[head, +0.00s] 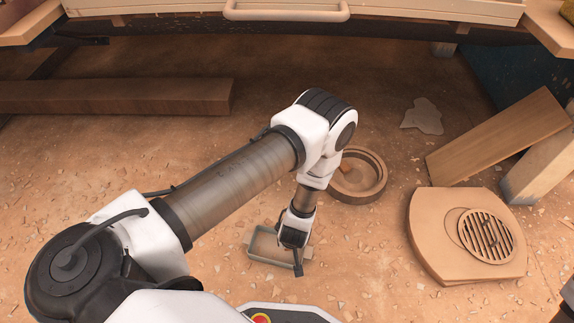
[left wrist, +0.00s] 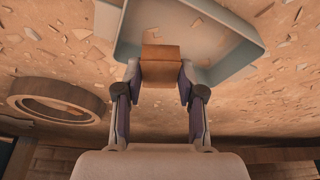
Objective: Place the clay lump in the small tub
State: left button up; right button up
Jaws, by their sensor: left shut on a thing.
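The clay lump (left wrist: 160,66) is a brown block held between the fingertips of my left gripper (left wrist: 160,74) in the left wrist view. The small tub (left wrist: 236,62) is a shallow grey-green tray right behind the lump there. In the head view the tub (head: 262,247) lies on the floor, and my left gripper (head: 294,238) points down over its right part. The lump is hidden there by the gripper. I cannot tell whether it hangs above the tub or touches it. My right gripper is not in view.
A round ring-shaped dish (head: 372,188) with a small orange piece inside stands just beyond the tub. A plate with a round grille (head: 432,235) lies to the right, near leaning boards (head: 495,137). A long beam (head: 120,97) lies at the back left. Chips litter the floor.

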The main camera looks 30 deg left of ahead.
aim_at(290, 254)
pick_arm(q)
notch_tip(290, 254, down, 6)
jog(key=b, duration=0.3)
jog(key=shift+f, duration=0.25)
jog(key=shift+r, duration=0.15)
jog(key=shift+f, duration=0.2)
jog(key=o, duration=0.9)
